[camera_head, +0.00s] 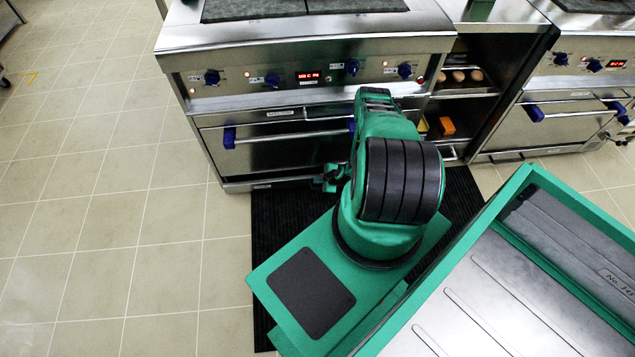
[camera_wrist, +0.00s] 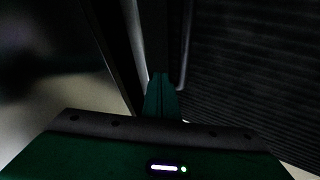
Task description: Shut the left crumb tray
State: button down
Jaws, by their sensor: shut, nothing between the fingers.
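The left range (camera_head: 310,75) has a control panel, a labelled strip (camera_head: 250,118) below it, an oven door (camera_head: 270,155) with a blue-ended handle, and a low front strip (camera_head: 245,186) near the floor. I cannot tell which strip is the left crumb tray, nor how far it stands out; my arm covers the range's right part. My gripper (camera_head: 325,184) is low at the range's front, just above the mat. In the wrist view its green fingers (camera_wrist: 162,95) are together and empty, between two pale thin bars. Contact cannot be told.
A black ribbed mat (camera_head: 272,230) lies before the range. An open shelf bay (camera_head: 465,100) holds several round items and an orange block (camera_head: 446,126). A second range (camera_head: 570,125) stands right. Tiled floor (camera_head: 110,200) on the left is clear.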

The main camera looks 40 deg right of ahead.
jog(key=w+d, duration=0.2)
jog(key=w, duration=0.1)
jog(key=shift+w+d+r, duration=0.15)
jog(key=shift+w+d, duration=0.2)
jog(key=shift+w, duration=0.2)
jog(key=shift+r, duration=0.1)
send_near(317, 175)
jog(key=shift+r, duration=0.5)
